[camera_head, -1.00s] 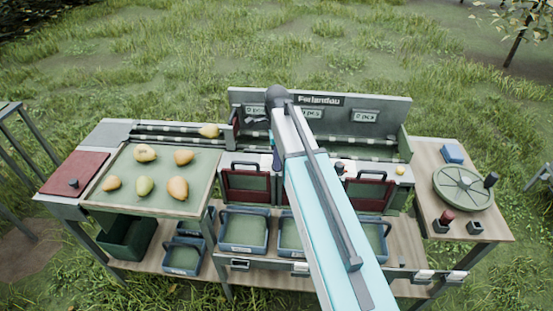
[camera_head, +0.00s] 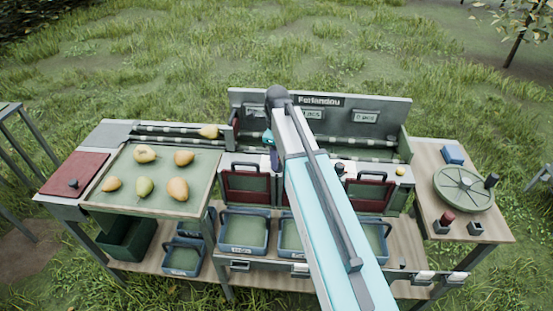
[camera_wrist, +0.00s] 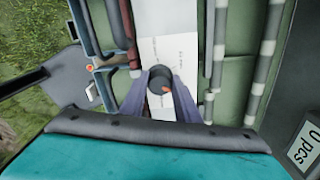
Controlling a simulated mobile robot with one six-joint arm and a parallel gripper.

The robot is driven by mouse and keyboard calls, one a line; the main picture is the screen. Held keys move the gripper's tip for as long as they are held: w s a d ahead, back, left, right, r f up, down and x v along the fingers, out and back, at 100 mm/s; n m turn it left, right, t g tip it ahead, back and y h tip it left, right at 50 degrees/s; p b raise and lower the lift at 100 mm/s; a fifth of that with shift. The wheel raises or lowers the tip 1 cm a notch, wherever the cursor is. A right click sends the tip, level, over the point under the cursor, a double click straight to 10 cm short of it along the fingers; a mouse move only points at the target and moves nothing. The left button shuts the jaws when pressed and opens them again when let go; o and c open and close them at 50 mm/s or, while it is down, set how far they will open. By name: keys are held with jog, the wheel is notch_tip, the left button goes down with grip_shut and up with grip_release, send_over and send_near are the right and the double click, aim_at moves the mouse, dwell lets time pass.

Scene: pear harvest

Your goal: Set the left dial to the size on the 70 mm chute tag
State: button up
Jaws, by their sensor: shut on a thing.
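In the wrist view, my gripper (camera_wrist: 163,92) is shut on a dark round dial (camera_wrist: 158,78) with a small red mark on it. The dial stands on a white plate (camera_wrist: 168,48) with small print that I cannot read. Another dark dial (camera_head: 339,168) shows right of the arm. Small chute tags (camera_head: 240,263) sit along the lower shelf front; their sizes are too small to read.
Several pears (camera_head: 144,188) lie on the tray (camera_head: 205,192) at the left, and one pear (camera_head: 209,131) lies at the rails. Blue bins (camera_head: 244,250) stand below. A backboard (camera_head: 385,103) with count displays rises behind. A round green turntable (camera_head: 455,188) sits at the right.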

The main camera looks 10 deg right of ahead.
jog(key=o, duration=1.1)
jog(key=shift+c, duration=0.2)
jog(key=shift+r, duration=0.2)
notch_tip(320, 180, up, 14)
jog(key=b, duration=0.3)
jog(key=shift+f, duration=0.25)
jog(key=shift+r, duration=0.1)
